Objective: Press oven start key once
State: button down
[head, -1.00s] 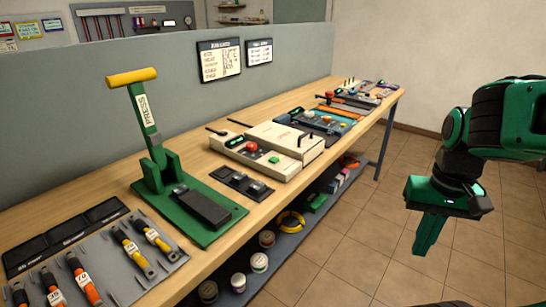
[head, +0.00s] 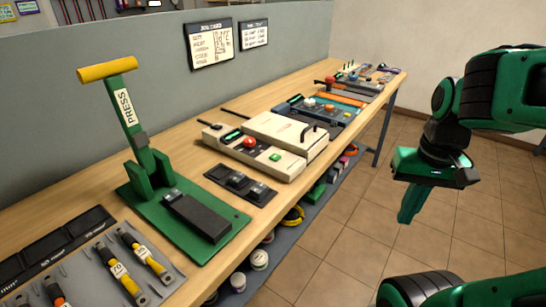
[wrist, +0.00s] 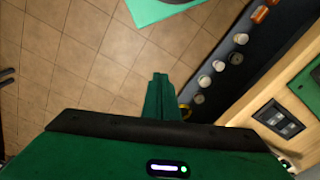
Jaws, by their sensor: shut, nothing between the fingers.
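My gripper (head: 411,204) hangs shut and empty over the floor, to the right of the bench and apart from it. Its shut fingers also show in the wrist view (wrist: 159,97). A cream bench device (head: 262,143), which may be the oven, sits mid-bench. It has a closed lid with a dark handle, a small display, a red knob (head: 249,141) and a green key (head: 275,157) on its front part. Labels on it are too small to read, so I cannot confirm which key is the start key. The cream device is not clearly visible in the wrist view.
A green lever press (head: 190,220) stands nearer on the bench (head: 185,135), with a black switch panel (head: 240,184) beside it. A blue-grey device (head: 315,115) with knobs lies farther back. Cans stand on the lower shelf (head: 270,283). The tiled floor right of the bench is clear.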

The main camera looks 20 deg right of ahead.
jog(key=w+a+r+n+t+y, duration=0.1)
jog(key=w+a+t, duration=0.1)
jog(key=w, duration=0.7)
jog(key=w+a+r+n+t, duration=0.1)
jog(key=w+a+n, duration=0.1)
jog(key=w, duration=0.7)
notch_tip(320, 180, up, 4)
jog(key=n+t+y, duration=0.2)
jog(key=t+y, duration=0.1)
jog(key=y, duration=0.2)
send_over(279, 157)
jog(key=shift+a, duration=0.15)
jog(key=shift+f, duration=4.4)
jog(key=shift+f, duration=0.1)
jog(key=shift+s+f, duration=0.1)
jog(key=shift+f, duration=0.15)
